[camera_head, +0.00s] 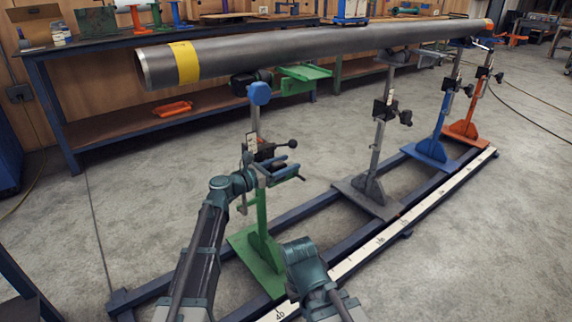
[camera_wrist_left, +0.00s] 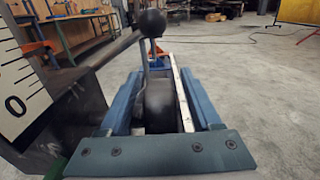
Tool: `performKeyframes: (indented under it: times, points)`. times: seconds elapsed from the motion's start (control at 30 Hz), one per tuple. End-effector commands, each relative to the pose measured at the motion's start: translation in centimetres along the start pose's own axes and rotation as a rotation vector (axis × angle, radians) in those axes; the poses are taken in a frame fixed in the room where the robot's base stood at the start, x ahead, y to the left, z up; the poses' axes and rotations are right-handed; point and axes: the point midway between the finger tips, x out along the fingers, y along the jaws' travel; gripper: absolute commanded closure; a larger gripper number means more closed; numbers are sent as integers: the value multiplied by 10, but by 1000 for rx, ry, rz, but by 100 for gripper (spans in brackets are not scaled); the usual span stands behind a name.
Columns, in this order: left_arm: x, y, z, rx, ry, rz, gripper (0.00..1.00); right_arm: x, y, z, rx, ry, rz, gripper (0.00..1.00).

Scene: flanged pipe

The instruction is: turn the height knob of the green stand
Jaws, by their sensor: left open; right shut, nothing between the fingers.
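The green stand (camera_head: 262,235) is upright under the near end of the pipe (camera_head: 290,48). A black clamp on its post carries a lever with a black ball (camera_wrist_left: 152,22). My left gripper (camera_head: 287,170) is open at the clamp. In the left wrist view, its two blue fingers (camera_wrist_left: 160,95) lie on either side of a dark rounded knob (camera_wrist_left: 158,108); contact cannot be told. A white scale plate (camera_wrist_left: 20,85) is to the left of the fingers. My right gripper (camera_head: 299,248) is low at the stand's base, shut and empty, its fingertips mostly hidden.
Grey (camera_head: 372,185), blue (camera_head: 431,150) and orange (camera_head: 466,128) stands are in line behind on a dark rail frame. A white ruler strip (camera_head: 385,238) runs along the frame. A workbench (camera_head: 110,50) is at the back.

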Motion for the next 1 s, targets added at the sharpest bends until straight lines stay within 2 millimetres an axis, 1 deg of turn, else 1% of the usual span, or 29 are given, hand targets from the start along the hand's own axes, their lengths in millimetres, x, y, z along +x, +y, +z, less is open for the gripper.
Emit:
performKeyframes:
  times: [0.27, 0.3, 0.37, 0.4, 0.57, 0.6, 0.67, 0.87, 1.0]
  points:
    - [2, 0, 0, 0, 0, 0, 35, 0, 0, 0, 0, 0, 0, 100]
    - [2, 0, 0, 0, 0, 0, 37, 0, 0, 0, 0, 0, 0, 100]
    - [1, 0, 0, 0, 0, 0, 48, 0, 0, 0, 0, 0, 0, 100]
    - [1, 0, 0, 0, 0, 0, 55, 0, 0, 0, 0, 0, 0, 100]
    - [1, 0, 0, 0, 0, 0, 84, 0, 0, 0, 0, 0, 0, 100]
    - [1, 0, 0, 0, 0, 0, 91, 0, 0, 0, 0, 0, 0, 100]
    - [1, 0, 0, 0, 0, 0, 100, 0, 0, 0, 0, 0, 0, 100]
    - [1, 0, 0, 0, 2, 0, 100, -1, 0, 0, 0, 0, 0, 100]
    - [2, 0, 2, 0, 25, 0, 100, -7, 1, 0, -1, 0, 0, 100]
